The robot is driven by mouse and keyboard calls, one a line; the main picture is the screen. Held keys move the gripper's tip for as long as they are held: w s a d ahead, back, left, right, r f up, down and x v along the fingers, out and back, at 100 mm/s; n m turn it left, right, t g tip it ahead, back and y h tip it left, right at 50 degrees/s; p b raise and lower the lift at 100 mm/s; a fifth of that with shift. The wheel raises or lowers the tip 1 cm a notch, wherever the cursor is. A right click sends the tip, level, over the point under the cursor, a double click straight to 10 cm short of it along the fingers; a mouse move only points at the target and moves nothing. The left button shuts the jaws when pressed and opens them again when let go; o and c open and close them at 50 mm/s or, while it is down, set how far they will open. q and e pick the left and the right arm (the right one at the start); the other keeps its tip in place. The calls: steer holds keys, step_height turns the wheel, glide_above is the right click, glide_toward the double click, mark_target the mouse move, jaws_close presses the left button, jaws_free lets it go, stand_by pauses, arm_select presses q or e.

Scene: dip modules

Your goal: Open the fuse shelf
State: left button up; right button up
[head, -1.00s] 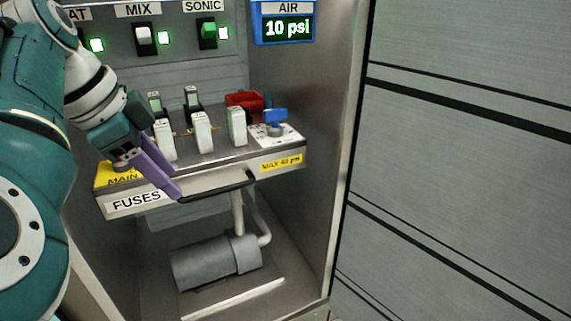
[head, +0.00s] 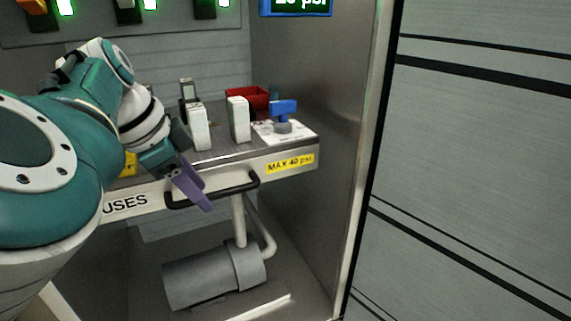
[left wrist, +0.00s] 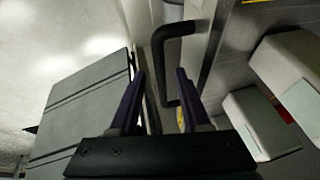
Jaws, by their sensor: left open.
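The fuse shelf (head: 240,174) is a metal drawer with a white label partly reading "FUSES", carrying white fuse blocks (head: 238,120) and a blue valve knob (head: 284,108). Its black bar handle (head: 240,187) runs along the front. My left gripper (head: 208,204) is at the left-middle part of the handle, its purple fingers angled down across it. In the left wrist view, the open fingers (left wrist: 160,76) have the handle (left wrist: 174,32) between them in the picture; whether they touch it I cannot tell. My left arm hides the shelf's left end. The right gripper is not in view.
The cabinet's metal side wall (head: 325,70) stands right of the shelf, with a grey panelled surface (head: 480,160) beyond. A grey cylinder with pipes (head: 210,278) lies below the shelf. A red bin (head: 247,97) sits at the shelf's back. Space in front of the handle looks clear.

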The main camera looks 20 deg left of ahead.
arm_select(q)
steer(key=shift+c, duration=0.2)
jaws_close()
stand_by(1.3)
